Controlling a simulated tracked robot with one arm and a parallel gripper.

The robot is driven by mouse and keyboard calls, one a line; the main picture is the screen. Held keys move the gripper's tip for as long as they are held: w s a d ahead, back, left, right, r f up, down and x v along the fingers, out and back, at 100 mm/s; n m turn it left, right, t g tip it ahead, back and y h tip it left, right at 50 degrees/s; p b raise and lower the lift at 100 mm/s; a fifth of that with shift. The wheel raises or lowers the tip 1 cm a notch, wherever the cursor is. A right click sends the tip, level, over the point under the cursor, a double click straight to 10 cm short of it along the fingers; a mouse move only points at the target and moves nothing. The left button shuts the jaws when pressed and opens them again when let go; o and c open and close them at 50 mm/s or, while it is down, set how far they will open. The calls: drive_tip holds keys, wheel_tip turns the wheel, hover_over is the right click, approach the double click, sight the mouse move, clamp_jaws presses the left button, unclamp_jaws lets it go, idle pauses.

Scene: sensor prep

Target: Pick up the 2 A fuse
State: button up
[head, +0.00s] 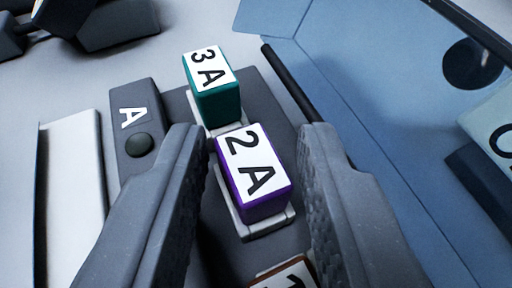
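The 2 A fuse (251,174) is a purple block with a white top label reading "2 A". It sits in a light grey socket (268,228) on a dark grey holder. My gripper (258,143) is open, with one finger to the left of the fuse and one to the right. Visible gaps separate both fingers from the fuse. The finger tips reach about level with the fuse in the picture; I cannot tell their exact height over the holder.
A teal 3 A fuse (212,86) stands just behind the 2 A fuse. Another labelled fuse (286,273) is partly cut off at the bottom edge. A dark panel marked "A" (131,125) with a round knob lies left. A blue tray-like surface (375,80) and a dark rod lie right.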

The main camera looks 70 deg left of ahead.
drive_tip(key=shift+s, duration=0.1)
clamp_jaws()
drive_tip(key=shift+f, duration=0.1)
